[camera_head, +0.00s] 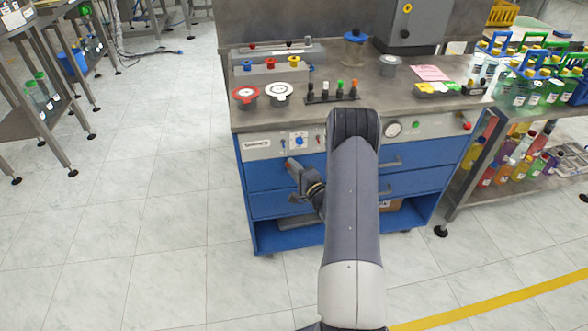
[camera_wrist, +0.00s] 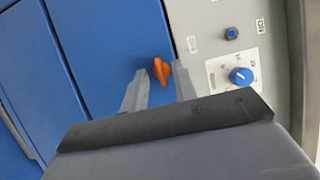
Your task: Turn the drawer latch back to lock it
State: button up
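The orange drawer latch (camera_wrist: 162,72) sits on the blue drawer front (camera_wrist: 100,45) in the wrist view, beside the grey control panel. It looks slanted relative to the picture. My gripper (camera_wrist: 161,68) has its two grey fingers apart, with the latch between their tips. I cannot tell whether either finger touches it. In the head view my gripper (camera_head: 291,180) is at the left part of the blue drawers (camera_head: 270,205), below the panel.
The grey panel carries a blue knob (camera_wrist: 241,76) and a blue button (camera_wrist: 231,33) close to the latch. Above, the worktop (camera_head: 320,118) holds several caps, feeders and small bottles. A bottle rack (camera_head: 535,85) stands at right.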

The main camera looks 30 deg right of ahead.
jog(key=shift+c, duration=0.5)
jog(key=shift+s, duration=0.1)
grip_shut()
jog(key=shift+n, duration=0.3)
jog(key=n+g+h+b, duration=0.1)
jog(key=n+b, duration=0.3)
jog(key=b, duration=0.1)
jog(key=n+g+h+b, duration=0.2)
jog(key=n+b, duration=0.2)
jog(key=b, duration=0.1)
jog(key=a+n+g+h+b, duration=0.1)
jog(key=n+h+b, duration=0.1)
jog(key=n+b, duration=0.2)
jog(key=shift+r+n+g+b, duration=0.35)
jog(key=shift+n+g+b, duration=0.05)
jog(key=shift+b, duration=0.5)
jog(key=shift+r+b, duration=0.15)
jog(key=shift+b, duration=0.15)
